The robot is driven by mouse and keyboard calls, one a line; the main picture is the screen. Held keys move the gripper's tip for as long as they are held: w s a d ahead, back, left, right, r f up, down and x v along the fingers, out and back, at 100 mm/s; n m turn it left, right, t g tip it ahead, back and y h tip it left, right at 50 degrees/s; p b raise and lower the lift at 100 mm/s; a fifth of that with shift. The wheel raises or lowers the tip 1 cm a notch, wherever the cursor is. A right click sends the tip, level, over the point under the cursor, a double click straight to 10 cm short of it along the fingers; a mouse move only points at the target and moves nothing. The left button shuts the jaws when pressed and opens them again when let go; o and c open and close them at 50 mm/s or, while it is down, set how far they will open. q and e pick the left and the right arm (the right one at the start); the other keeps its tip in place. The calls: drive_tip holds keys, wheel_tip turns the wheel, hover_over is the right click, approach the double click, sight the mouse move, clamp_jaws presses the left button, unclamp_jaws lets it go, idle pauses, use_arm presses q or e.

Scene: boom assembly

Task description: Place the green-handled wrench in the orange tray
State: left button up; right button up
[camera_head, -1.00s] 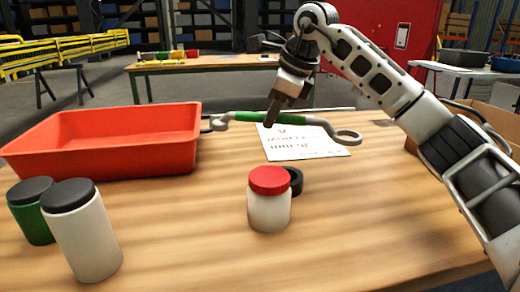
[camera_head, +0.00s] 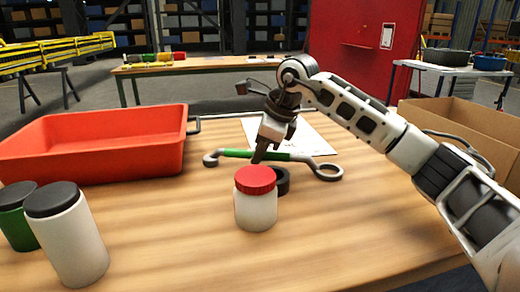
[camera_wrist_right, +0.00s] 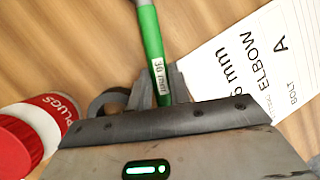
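The green-handled wrench (camera_head: 300,156) lies crosswise in the head view, with grey ring-like ends left and right. My right gripper (camera_head: 262,153) is shut on its green handle; the wrist view shows the handle (camera_wrist_right: 151,38) running between the fingers (camera_wrist_right: 160,88). I cannot tell whether the wrench is clear of the table. The orange tray (camera_head: 95,165) stands to the left of the wrench and looks empty, though part of its floor is hidden. The wrench's left end is right of the tray, apart from it. My left gripper is not in view.
A red-lidded white jar (camera_head: 256,203) and a black ring (camera_head: 281,181) stand just in front of the wrench. A printed sheet (camera_head: 318,140) lies behind it. Two black-lidded jars, white (camera_head: 66,240) and green (camera_head: 17,222), stand front left. A cardboard box (camera_head: 470,135) is at right.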

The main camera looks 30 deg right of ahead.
drive_tip(key=o, duration=0.4)
